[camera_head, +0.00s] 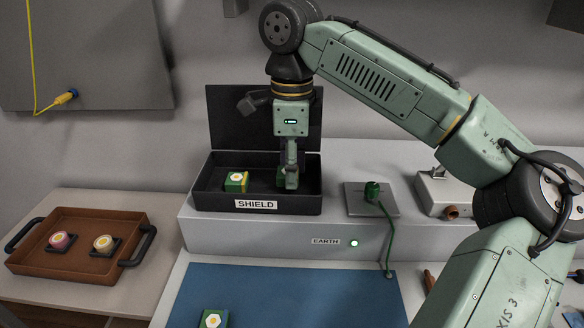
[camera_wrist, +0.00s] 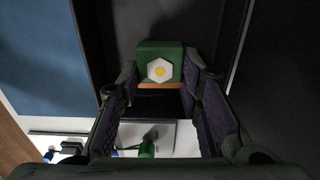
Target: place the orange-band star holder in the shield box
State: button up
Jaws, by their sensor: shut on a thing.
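The shield box (camera_head: 258,205) is a black open tray with its lid raised at the back, standing on the grey raised bench. My gripper (camera_head: 289,182) points down inside the right part of the box. In the wrist view its fingertips (camera_wrist: 161,78) are closed on the orange-band star holder (camera_wrist: 160,52), a green block with a white hexagon, a yellow centre and an orange band. The fingers mostly hide it in the head view. I cannot tell whether it touches the box floor.
Another green holder with a yellow band (camera_head: 236,182) sits in the box's left part. A third holder (camera_head: 213,319) is on the blue mat (camera_head: 290,290). A brown tray (camera_head: 75,265) carries two round pieces. A green clip (camera_head: 372,190) stands on a grey plate right of the box.

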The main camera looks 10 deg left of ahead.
jog(key=shift+f, duration=0.7)
jog(key=shift+f, duration=0.2)
jog(key=o, duration=1)
jog(key=shift+o, duration=0.2)
jog(key=shift+r+b, duration=0.3)
jog(key=shift+r, duration=3.65)
